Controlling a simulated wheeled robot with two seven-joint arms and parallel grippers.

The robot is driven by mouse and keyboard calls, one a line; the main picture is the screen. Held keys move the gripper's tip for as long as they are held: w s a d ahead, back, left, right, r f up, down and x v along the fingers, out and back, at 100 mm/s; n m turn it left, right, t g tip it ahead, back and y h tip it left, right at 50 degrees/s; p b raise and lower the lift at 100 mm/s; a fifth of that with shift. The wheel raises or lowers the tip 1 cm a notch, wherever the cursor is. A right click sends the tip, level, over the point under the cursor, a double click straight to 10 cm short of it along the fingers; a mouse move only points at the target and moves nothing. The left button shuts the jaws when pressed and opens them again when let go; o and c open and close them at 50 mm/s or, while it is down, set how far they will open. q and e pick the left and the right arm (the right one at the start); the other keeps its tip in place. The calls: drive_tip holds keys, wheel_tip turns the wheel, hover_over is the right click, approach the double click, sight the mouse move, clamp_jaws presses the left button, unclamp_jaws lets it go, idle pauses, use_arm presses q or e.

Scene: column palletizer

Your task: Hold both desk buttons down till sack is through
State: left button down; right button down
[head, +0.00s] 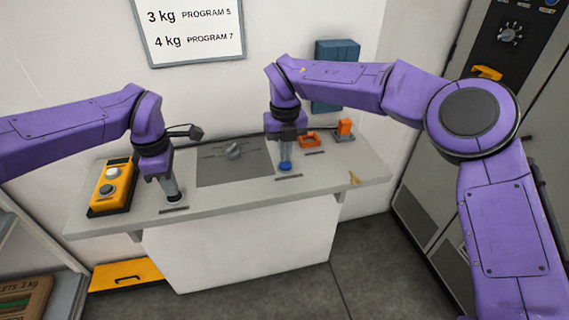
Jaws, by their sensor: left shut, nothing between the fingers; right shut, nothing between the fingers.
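The desk (250,190) is a grey counter with a white front against the wall. My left gripper (173,190) is shut and points down at the left part of the desk. Its tip is at a small dark round button (175,199), mostly hidden under it. My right gripper (286,152) is shut and points down over a blue button (285,167) on the right part of the desk. Its tip is at or just above the blue button; I cannot tell if either button is pressed down. No moving sack is in view.
A yellow control box (112,187) stands at the desk's left end. A dark panel with a knob (233,151) lies between the grippers. Orange items (344,128) stand at the back right. A grey cabinet (440,150) is at right. A brown pack (22,301) marked 3 kg sits lower left.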

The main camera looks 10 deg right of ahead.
drive_tip(key=shift+f, duration=0.7)
idle(1.2)
drive_tip(key=shift+r, duration=0.2)
